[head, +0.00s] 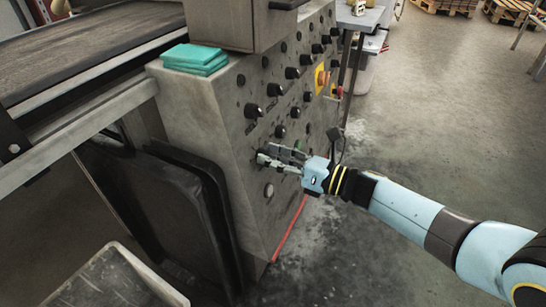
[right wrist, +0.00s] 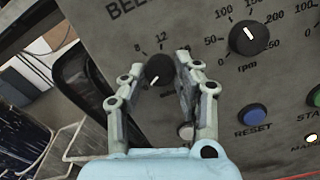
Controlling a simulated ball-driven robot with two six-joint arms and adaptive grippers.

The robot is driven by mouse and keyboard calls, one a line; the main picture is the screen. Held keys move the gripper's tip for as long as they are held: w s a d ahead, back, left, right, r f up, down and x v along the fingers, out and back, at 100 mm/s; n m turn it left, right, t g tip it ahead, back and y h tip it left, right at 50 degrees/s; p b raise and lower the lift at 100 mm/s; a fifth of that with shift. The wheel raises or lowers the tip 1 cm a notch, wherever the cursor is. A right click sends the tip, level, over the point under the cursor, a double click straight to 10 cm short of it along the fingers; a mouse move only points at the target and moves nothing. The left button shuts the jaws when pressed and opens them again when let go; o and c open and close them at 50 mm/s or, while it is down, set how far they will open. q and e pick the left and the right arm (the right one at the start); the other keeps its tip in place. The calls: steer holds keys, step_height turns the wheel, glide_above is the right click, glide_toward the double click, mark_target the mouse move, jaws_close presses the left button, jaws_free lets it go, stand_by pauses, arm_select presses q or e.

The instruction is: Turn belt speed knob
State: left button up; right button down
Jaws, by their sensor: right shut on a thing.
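The belt speed knob (right wrist: 158,70) is a round black dial with a white pointer mark on the grey control panel (head: 232,130). In the right wrist view it sits between my right gripper's (right wrist: 163,68) fingertips. Its pointer slants to the lower left; the digits 8 and 12 and part of a label starting "BEL" show above it. In the head view my right gripper (head: 264,155) reaches in from the right to the panel's lower left part, shut on the knob, which its fingers partly hide. My left gripper is not in view.
An rpm knob (right wrist: 249,38), a blue reset button (right wrist: 252,115) and a green button (right wrist: 318,96) are to the right. Teal cloths (head: 195,57) lie on the cabinet's ledge. A conveyor belt (head: 90,45) and a grey bin (head: 115,280) are at left. Floor at right is open.

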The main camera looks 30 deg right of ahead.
steer(key=shift+r+n+g+h+p, duration=0.1)
steer(key=shift+n+g+h+p, duration=0.4)
steer(key=shift+n+p, duration=3.5)
steer(key=shift+n+g+h+p, duration=0.3)
steer(key=shift+n+g, duration=0.35)
steer(key=shift+n, duration=7.15)
steer(key=shift+r+n+g+h+p, duration=0.1)
steer(key=shift+n+g+h+p, duration=0.4)
steer(key=shift+n+p, duration=3.5)
steer(key=n+b, duration=0.3)
steer(key=b, duration=0.1)
steer(key=shift+m+g+y, duration=0.25)
steer(key=shift+m+y, duration=0.05)
steer(key=shift+m, duration=0.1)
